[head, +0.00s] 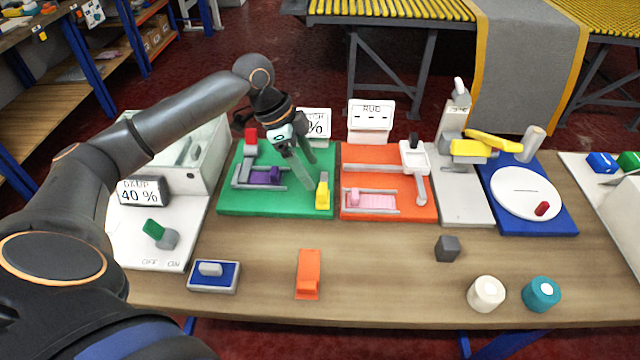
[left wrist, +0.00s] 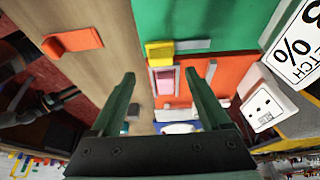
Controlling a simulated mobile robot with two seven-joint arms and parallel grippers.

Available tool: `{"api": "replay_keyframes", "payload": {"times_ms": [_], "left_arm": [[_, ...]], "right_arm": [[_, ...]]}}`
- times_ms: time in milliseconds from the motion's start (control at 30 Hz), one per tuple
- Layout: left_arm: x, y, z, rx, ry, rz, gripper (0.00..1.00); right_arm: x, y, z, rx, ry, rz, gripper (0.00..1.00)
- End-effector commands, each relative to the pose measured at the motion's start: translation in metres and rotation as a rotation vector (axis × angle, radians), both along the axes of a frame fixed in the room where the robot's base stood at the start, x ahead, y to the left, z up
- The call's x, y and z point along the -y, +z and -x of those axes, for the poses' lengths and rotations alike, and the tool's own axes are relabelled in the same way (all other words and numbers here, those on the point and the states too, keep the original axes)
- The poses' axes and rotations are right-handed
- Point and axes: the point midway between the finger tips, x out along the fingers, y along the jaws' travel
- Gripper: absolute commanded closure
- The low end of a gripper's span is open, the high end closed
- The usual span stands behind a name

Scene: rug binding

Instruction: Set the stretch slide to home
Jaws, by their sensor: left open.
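The green panel (head: 270,207) has a sign reading a percentage behind it, partly hidden by my arm; the left wrist view shows that sign (left wrist: 296,45) with "TCH" and "%". A yellow block (head: 322,192) sits at the near right of the panel; in the left wrist view the yellow block (left wrist: 160,53) is at one end of a grey strip. A purple piece (head: 262,176) lies between grey rails on the left of the panel. I cannot tell for sure which is the stretch slide. My left gripper (head: 306,172) is open and empty above the panel, beyond the yellow block. My right gripper is out of view.
The orange panel (head: 409,211) with a pink piece (head: 370,200) stands close to the right. An orange tool (head: 308,274), a blue-and-grey block (head: 213,275), a dark cube (head: 447,248) and two round pots lie in front. The near wooden table (head: 380,295) is mostly free.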

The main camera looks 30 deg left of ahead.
Motion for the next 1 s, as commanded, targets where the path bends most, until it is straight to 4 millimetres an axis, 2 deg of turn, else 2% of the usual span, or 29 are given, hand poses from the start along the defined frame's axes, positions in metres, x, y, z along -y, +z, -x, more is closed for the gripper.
{"api": "replay_keyframes", "payload": {"times_ms": [100, 300, 467, 733, 767, 1000], "left_arm": [[0.009, -0.024, -0.005, -0.001, 0.0, 0.002, 0.2], [0.018, -0.05, -0.011, -0.001, 0.001, 0.002, 0.2], [0.021, -0.06, -0.013, 0.0, 0.001, 0.0, 0.2], [0.021, -0.061, -0.013, 0.0, 0.001, 0.0, 0.2], [0.021, -0.061, -0.013, 0.0, 0.001, 0.0, 0.21], [0.021, -0.061, -0.013, 0.0, 0.001, 0.0, 0.48]], "right_arm": [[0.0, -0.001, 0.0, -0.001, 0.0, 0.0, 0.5], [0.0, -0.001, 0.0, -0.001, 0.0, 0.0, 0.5], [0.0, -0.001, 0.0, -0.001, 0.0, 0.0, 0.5], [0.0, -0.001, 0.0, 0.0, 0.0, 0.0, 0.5], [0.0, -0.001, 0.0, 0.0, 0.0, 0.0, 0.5], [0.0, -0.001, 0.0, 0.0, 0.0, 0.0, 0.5]]}}
